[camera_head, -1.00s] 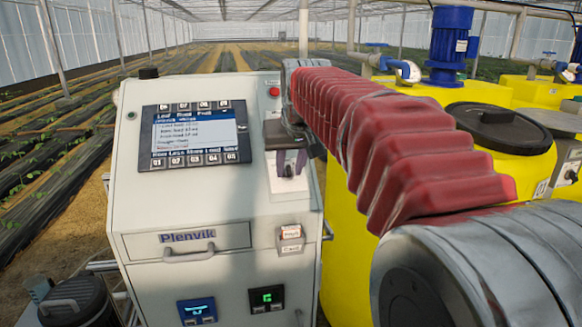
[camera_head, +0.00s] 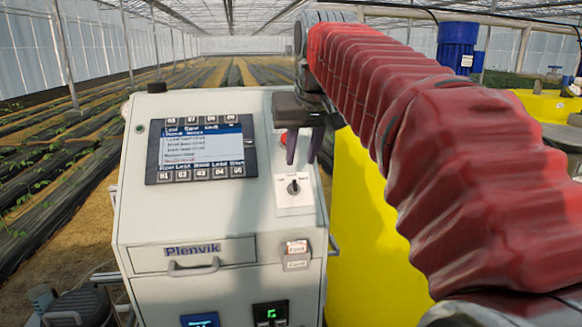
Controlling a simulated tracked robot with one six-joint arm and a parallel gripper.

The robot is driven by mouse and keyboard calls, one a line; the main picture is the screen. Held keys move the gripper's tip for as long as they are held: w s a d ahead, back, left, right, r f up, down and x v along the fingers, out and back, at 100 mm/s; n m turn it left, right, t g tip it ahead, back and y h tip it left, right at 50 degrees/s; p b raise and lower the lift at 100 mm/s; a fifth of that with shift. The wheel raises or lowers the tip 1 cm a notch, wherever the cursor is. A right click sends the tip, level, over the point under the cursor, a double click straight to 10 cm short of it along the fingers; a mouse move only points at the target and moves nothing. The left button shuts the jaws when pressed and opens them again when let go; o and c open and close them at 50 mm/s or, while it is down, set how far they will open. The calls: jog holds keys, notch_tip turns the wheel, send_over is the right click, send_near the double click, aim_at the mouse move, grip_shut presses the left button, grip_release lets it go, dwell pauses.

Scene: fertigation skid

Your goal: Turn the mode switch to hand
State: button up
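The mode switch (camera_head: 293,187) is a small dark knob on a white plate at the right of the cabinet's sloped panel. Its pointer looks roughly upright; the labels around it are too small to read. My gripper (camera_head: 303,158) is above the switch in the picture, with its two dark fingers apart and nothing between them. The fingertips appear clear of the knob. My gripper partly covers a red button (camera_head: 283,139) on the panel.
A yellow tank (camera_head: 375,240) stands to the right, partly behind my red-sleeved arm.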

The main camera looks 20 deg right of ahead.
jog(key=shift+v, duration=1.5)
jog(key=shift+f, duration=0.1)
notch_tip(320, 180, down, 10)
jog(key=s+a, duration=0.1)
jog(key=s, duration=0.1)
jog(key=s+a+f+n, duration=0.1)
jog(key=s+a+f, duration=0.3)
jog(key=s+f, duration=0.5)
jog(key=s+a+f+n+y, duration=0.1)
jog(key=s+a+f, duration=0.4)
jog(key=s+f, duration=0.4)
jog(key=shift+s+f+g, duration=0.2)
jog(key=shift+s+g, duration=0.1)
jog(key=shift+s, duration=0.5)
